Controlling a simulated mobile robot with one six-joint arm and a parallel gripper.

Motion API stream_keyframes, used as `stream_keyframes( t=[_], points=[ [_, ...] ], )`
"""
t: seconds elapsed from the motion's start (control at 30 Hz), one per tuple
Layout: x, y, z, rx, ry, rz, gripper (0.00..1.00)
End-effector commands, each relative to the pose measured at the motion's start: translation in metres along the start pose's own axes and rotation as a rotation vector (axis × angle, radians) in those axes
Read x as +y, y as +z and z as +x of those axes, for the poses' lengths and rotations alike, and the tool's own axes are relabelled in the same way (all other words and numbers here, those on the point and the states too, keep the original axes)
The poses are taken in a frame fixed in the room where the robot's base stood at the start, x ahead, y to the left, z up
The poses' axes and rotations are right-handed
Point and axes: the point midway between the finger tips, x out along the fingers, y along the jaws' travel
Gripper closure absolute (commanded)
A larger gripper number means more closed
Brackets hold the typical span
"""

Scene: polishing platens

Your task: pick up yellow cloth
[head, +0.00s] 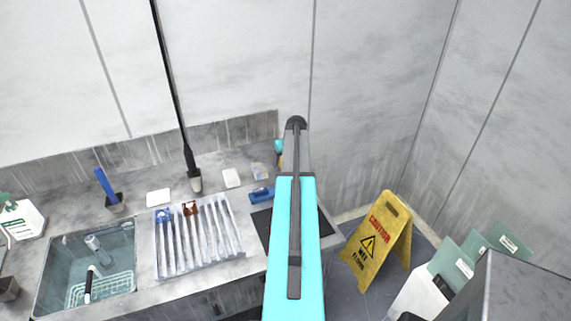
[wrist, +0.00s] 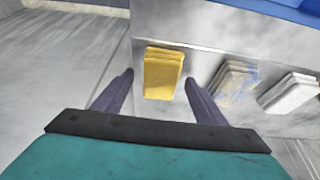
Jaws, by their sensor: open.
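In the wrist view the yellow cloth (wrist: 162,73) is a folded, stacked-looking pad on a grey metal surface (wrist: 150,22). My gripper (wrist: 158,84) is open, with one dark finger to the left of the cloth and one to the right. The fingers appear apart from the cloth, and the space between them holds no gripped thing. How far the cloth lies beyond the fingertips is hard to tell.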

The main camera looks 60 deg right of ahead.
Motion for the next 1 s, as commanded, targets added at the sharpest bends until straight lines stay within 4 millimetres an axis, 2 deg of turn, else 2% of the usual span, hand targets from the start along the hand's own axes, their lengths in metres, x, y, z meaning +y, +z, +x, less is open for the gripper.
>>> stream_keyframes(
  t=[0.47,0.73,1.0],
  points=[
    [-0.0007,0.0000,0.0000,0.000,0.000,-0.001,0.34],
    [-0.0009,-0.0001,0.0000,0.000,0.000,-0.001,0.79],
    [-0.0011,-0.0004,-0.0003,0.000,0.000,-0.001,0.79]
  ],
)
